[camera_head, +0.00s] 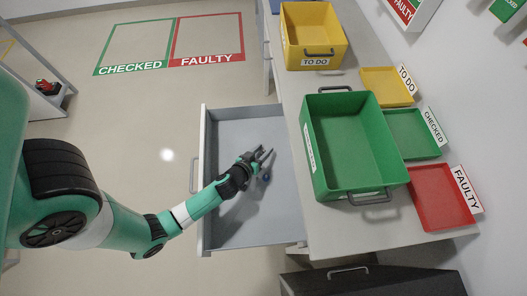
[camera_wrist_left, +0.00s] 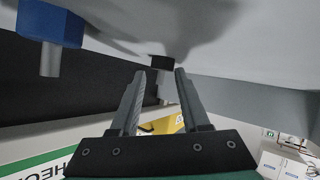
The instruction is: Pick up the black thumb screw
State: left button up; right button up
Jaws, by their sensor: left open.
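The black thumb screw (camera_wrist_left: 162,62) shows in the left wrist view, its dark head near the drawer floor and its grey shank pointing toward my gripper. My left gripper (camera_wrist_left: 160,74) is open, with one fingertip on either side of the screw in that picture; I cannot tell whether they touch it. In the head view my left gripper (camera_head: 265,154) reaches down into the open grey drawer (camera_head: 225,125). I cannot make out the black screw there. My right gripper is not in view.
A blue thumb screw (camera_head: 266,177) lies in the drawer close to my gripper; it also shows in the left wrist view (camera_wrist_left: 50,24). Drawer walls surround the gripper. A green bin (camera_head: 352,193) and a yellow bin (camera_head: 312,50) stand on the worktop to the right.

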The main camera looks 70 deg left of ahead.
aim_at(263, 151)
pick_arm(q)
jog(key=shift+w+a+f, duration=0.1)
jog(key=shift+c, duration=0.3)
grip_shut()
notch_tip(263, 151, up, 4)
jog(key=shift+f+p, duration=0.25)
jog(key=shift+p, duration=0.6)
jog(key=s+a+r+p, duration=0.3)
jog(key=s+a+r, duration=0.6)
jog(key=a, duration=0.1)
jog(key=shift+s+r+p, duration=0.3)
jog(key=shift+s+p, duration=0.05)
jog(key=shift+s, duration=0.05)
